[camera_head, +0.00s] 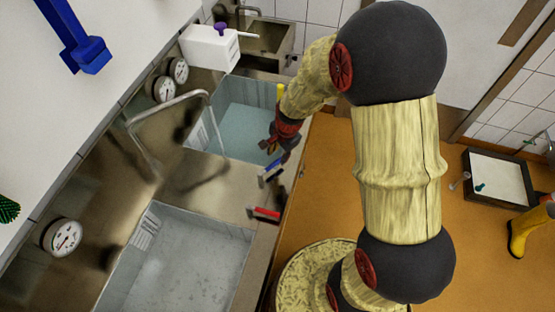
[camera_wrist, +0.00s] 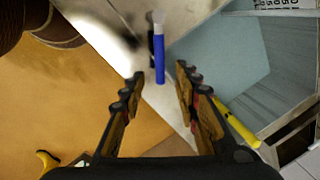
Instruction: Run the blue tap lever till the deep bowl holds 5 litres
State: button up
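The blue tap lever (camera_head: 271,170) sits on the front edge of the steel counter; in the wrist view the blue lever (camera_wrist: 159,55) stands between and just beyond my fingertips. My gripper (camera_head: 281,146) is open and empty beside it, and its two spread fingers show in the wrist view (camera_wrist: 160,73). I cannot see it touching the lever. The far bowl (camera_head: 240,118), with pale blue water and a scale on its wall, also shows in the wrist view (camera_wrist: 225,60). A second bowl (camera_head: 185,262) is nearer; its fill is unclear. The bent spout (camera_head: 140,150) stands between them.
A red lever (camera_head: 264,214) is nearer along the same edge. A yellow bar (camera_wrist: 240,128) lies at the far bowl's rim. Round dials (camera_head: 62,237) line the back wall. A white canister (camera_head: 209,46) stands behind the far bowl.

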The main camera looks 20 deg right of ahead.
aim_at(276, 162)
jog(key=f, duration=0.4)
jog(key=w+f, duration=0.1)
jog(key=shift+a+f+b, duration=0.2)
jog(key=shift+f+b, duration=0.15)
jog(key=shift+f, duration=0.05)
jog(key=shift+c, duration=1.3)
grip_shut()
